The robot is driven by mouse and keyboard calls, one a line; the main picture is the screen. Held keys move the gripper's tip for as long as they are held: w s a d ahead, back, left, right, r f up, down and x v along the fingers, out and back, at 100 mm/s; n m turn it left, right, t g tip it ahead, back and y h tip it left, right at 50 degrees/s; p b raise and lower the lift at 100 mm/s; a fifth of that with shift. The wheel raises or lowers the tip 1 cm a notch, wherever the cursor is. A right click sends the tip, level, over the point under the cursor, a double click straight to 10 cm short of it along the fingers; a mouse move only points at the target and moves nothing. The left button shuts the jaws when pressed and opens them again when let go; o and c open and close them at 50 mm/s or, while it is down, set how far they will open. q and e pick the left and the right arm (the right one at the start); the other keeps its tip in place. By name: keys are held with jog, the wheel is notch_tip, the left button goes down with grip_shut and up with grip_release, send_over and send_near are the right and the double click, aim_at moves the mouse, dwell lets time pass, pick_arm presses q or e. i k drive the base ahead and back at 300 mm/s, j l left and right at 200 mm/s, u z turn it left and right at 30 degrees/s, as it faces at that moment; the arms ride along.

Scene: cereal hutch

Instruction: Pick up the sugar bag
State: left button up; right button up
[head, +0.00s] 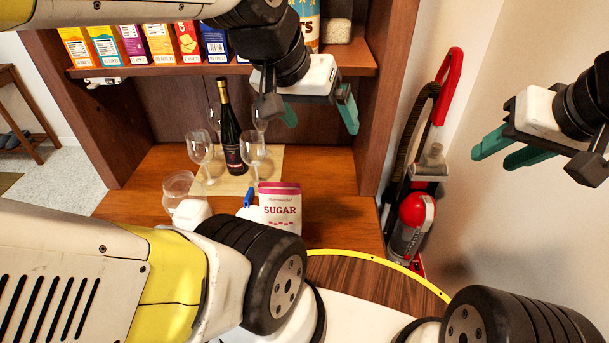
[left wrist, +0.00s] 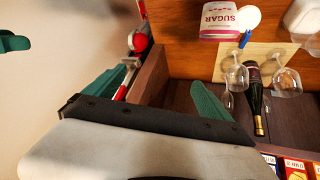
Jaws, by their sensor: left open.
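The sugar bag (head: 280,210), white with a pink top and "SUGAR" lettering, stands upright on the hutch's lower wooden counter, near its front edge. It also shows near the top of the left wrist view (left wrist: 218,20), upside down there. My left gripper (head: 320,112) is open and empty, with green fingers spread, above and apart from the bag, in front of the upper shelf. Its fingers also show in the left wrist view (left wrist: 160,95). My right gripper (head: 508,152) hangs at the right, empty, with a gap between its green fingers. The bag's base is partly hidden by my arm.
A dark bottle (head: 231,140) and several wine glasses (head: 253,150) stand on a mat behind the bag. A glass bowl (head: 178,187) and a white container with a blue handle (head: 248,200) are left of it. Cereal boxes (head: 160,42) line the shelf. A red vacuum (head: 415,215) stands right.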

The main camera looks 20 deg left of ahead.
aim_at(280, 203)
jog(key=j+z, duration=0.1)
jog(key=z, duration=0.35)
jog(key=k+z, duration=0.15)
jog(key=z, duration=0.3)
jog(key=k+j+z, duration=0.35)
jog(key=k, duration=0.15)
jog(key=k+z, duration=0.35)
jog(key=k+j, duration=0.5)
jog(key=k, duration=0.2)
jog(key=i+j+z, duration=0.05)
